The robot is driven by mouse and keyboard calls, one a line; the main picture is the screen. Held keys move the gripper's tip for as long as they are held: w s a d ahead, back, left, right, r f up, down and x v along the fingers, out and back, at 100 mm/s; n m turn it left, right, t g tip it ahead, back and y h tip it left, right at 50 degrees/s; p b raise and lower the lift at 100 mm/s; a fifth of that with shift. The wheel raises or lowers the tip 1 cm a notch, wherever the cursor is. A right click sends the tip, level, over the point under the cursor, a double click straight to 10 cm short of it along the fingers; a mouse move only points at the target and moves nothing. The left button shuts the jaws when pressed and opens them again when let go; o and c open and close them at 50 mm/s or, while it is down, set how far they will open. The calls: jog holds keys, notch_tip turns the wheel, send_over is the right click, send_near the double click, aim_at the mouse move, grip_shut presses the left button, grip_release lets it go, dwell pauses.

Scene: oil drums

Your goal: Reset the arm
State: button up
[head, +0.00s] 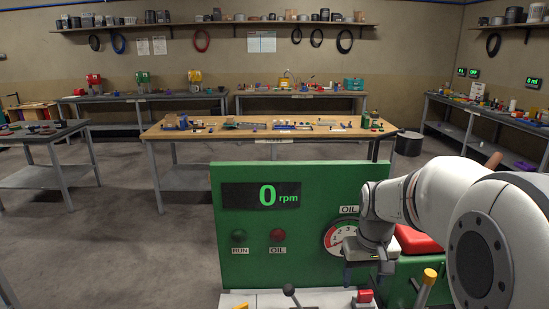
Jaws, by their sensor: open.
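My white arm reaches in from the right and is bent, with its grey wrist pointing down in front of the green panel (236,268). My gripper (361,277) hangs below the wrist, over the panel's lower right part, with its jaws open. I see nothing held in it. It partly covers the round OIL gauge (335,236). The panel's display (261,195) reads 0 rpm in green. Below it are a dark RUN lamp (240,236) and a dull red OIL lamp (278,236).
A lever with a black knob (289,291), a red block (365,296) and a yellow-topped handle (430,276) stand at the front edge, close under my gripper. A red part (415,240) lies behind my arm. A wooden workbench (200,133) stands behind the panel. Left floor is open.

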jog(key=s+a+r+t, duration=0.1)
jog(key=s+a, duration=0.2)
jog(key=s, duration=0.4)
jog(key=s+a+r+t, duration=0.1)
jog(key=s+a, duration=0.2)
jog(key=s, duration=0.5)
jog(key=shift+a, duration=0.15)
jog(key=shift+s+r, duration=0.1)
